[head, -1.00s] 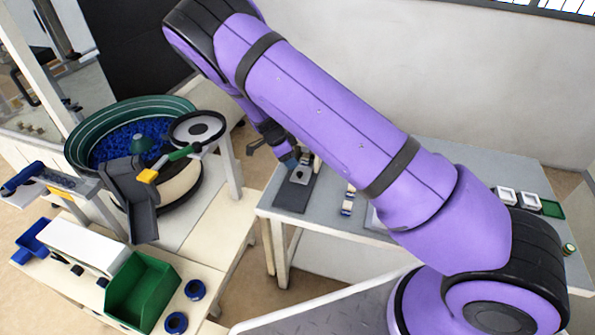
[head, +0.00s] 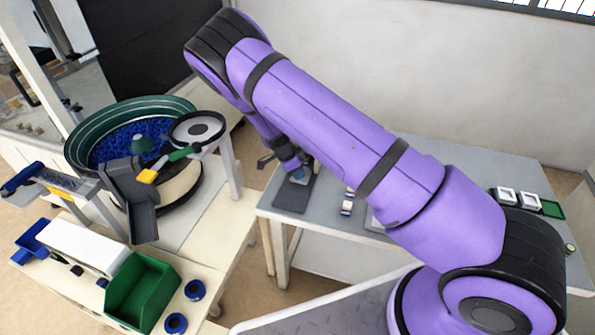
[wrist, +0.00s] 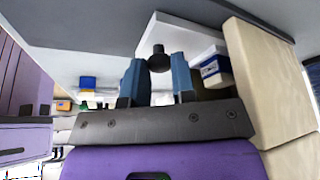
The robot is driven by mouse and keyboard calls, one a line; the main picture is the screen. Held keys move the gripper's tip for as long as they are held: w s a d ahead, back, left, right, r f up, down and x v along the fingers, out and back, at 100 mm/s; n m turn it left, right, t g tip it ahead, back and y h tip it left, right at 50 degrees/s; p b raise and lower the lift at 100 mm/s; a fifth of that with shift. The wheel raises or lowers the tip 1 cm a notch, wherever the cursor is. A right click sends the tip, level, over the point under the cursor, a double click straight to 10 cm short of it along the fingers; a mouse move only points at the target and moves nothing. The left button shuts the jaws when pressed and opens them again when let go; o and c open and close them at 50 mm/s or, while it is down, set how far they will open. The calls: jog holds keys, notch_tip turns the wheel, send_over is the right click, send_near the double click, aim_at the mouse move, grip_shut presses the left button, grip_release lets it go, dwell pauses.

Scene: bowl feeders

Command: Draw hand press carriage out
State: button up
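The hand press stands on the grey table, with its dark base plate (head: 291,197) in clear view. Its upper part is mostly hidden behind my wrist in the head view. My gripper (head: 299,172) is low over the back of the press. In the wrist view, the two blue fingers of my gripper (wrist: 159,68) stand apart, with a round black knob (wrist: 159,49) at their tips. The knob about fills the gap between them. I cannot tell whether the fingers press on it.
A beige block (wrist: 268,80) stands close to the right of my gripper in the wrist view. Small blue-and-white parts (head: 347,203) lie on the table right of the press. A bowl feeder (head: 82,143) and a green bin (head: 155,275) are on the left.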

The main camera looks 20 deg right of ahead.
grip_shut()
jog(key=s+a, duration=0.4)
jog(key=s, duration=0.1)
jog(key=s+a, duration=0.2)
jog(key=s, duration=0.1)
jog(key=shift+s, duration=0.2)
jog(key=shift+a, duration=0.1)
jog(key=o, duration=0.7)
grip_release()
jog(key=shift+r, duration=0.1)
jog(key=v, duration=1)
jog(key=shift+a+r, duration=0.25)
